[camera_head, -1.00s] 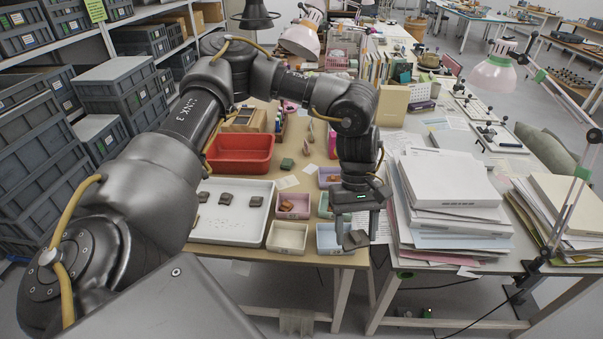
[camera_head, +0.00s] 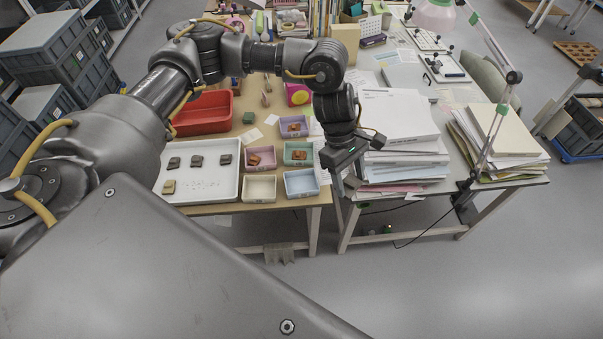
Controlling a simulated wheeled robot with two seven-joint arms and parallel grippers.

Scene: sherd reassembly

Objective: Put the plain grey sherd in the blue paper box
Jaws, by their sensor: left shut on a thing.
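My left gripper (camera_head: 346,175) points down, shut on a dark grey sherd (camera_head: 352,182), which shows below its fingers. They hang to the right of the blue paper box (camera_head: 302,194), apart from it, by the table's right edge. Three dark grey sherds and a tan one lie on the white tray (camera_head: 211,190). My right gripper is out of view.
A red bin (camera_head: 203,122) is at the back left. Paper stacks (camera_head: 402,150) stand close right of the gripper.

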